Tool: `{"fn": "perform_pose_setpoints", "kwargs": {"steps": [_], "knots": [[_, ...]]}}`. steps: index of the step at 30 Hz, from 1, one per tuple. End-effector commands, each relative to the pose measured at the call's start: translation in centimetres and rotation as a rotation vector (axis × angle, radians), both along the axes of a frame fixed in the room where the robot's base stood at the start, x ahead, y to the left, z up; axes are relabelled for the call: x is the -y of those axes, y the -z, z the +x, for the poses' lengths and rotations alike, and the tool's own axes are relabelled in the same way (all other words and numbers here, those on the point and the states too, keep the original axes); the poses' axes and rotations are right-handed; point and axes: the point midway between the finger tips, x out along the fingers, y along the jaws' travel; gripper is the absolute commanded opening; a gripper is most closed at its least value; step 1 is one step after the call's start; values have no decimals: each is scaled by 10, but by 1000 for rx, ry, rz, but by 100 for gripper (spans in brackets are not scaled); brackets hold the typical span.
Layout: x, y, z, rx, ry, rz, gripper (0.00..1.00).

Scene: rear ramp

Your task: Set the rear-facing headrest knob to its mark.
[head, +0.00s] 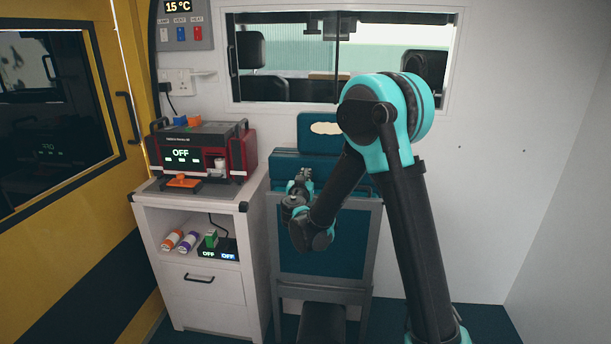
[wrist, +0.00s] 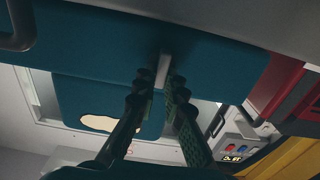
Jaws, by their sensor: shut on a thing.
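The rear-facing seat is teal, with its headrest (head: 311,137) raised above the seat back (head: 312,247) in the head view. The headrest also shows in the wrist view (wrist: 73,98), with a cream patch on it. A narrow light grey piece (wrist: 163,68), which looks like the headrest knob, stands against a teal pad in the wrist view. My gripper (wrist: 162,86) is shut on this piece, one fingertip on each side. In the head view my gripper (head: 300,182) is in front of the seat's upper part, and the knob cannot be made out there. I cannot make out a mark.
A white cabinet (head: 208,290) stands left of the seat, with a red monitor unit (head: 241,150) on top. Its open shelf holds small bottles and a charger. A window (head: 300,90) is behind the headrest. The white wall on the right is bare.

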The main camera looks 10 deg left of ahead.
Motion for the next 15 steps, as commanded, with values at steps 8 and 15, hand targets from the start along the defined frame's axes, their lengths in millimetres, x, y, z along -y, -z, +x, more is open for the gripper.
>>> {"fn": "perform_pose_setpoints", "kwargs": {"steps": [8, 15], "knots": [[0, 0, 1, -1, 1, -21, 0], [-1, 0, 2, -4, 1, -132, 0]]}}
